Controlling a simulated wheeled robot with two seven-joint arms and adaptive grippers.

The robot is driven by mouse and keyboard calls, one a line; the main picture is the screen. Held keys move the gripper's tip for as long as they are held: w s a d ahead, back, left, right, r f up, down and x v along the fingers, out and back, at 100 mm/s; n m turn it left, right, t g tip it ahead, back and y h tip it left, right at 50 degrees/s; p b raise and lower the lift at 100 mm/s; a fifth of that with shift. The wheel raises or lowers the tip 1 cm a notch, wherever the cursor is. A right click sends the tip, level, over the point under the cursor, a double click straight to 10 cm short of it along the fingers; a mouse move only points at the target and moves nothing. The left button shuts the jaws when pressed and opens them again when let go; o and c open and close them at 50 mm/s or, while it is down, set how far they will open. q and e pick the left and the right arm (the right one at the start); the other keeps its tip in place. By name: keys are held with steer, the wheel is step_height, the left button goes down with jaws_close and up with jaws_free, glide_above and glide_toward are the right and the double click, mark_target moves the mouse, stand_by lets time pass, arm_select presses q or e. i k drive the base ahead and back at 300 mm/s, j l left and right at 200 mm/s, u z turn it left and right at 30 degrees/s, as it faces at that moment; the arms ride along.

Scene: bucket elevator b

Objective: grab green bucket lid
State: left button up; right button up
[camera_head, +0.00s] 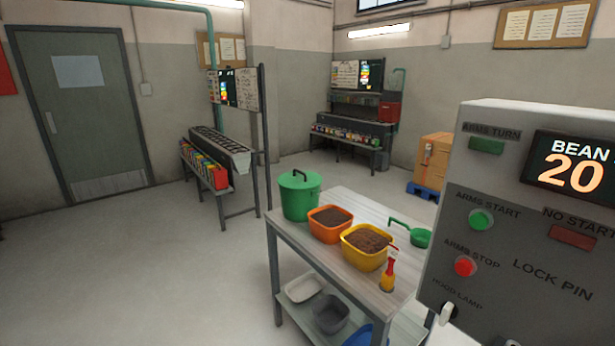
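A green bucket (299,203) stands upright at the far left corner of the table.
The table (290,238) also holds an orange tub (329,227) and a yellow tub (366,253) of brown contents, a green scoop (420,238) and a red-yellow bottle (388,276). A grey control panel (490,225) blocks the right side. Floor to the left (150,270) is clear.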

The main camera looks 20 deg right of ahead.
mark_target(296, 179)
steer(key=i+l+z, duration=0.1)
steer(key=i+z, duration=0.65)
steer(key=i, duration=0.15)
steer(key=i+j+z, duration=0.15)
steer(key=i+z, duration=0.2)
steer(key=i, duration=0.05)
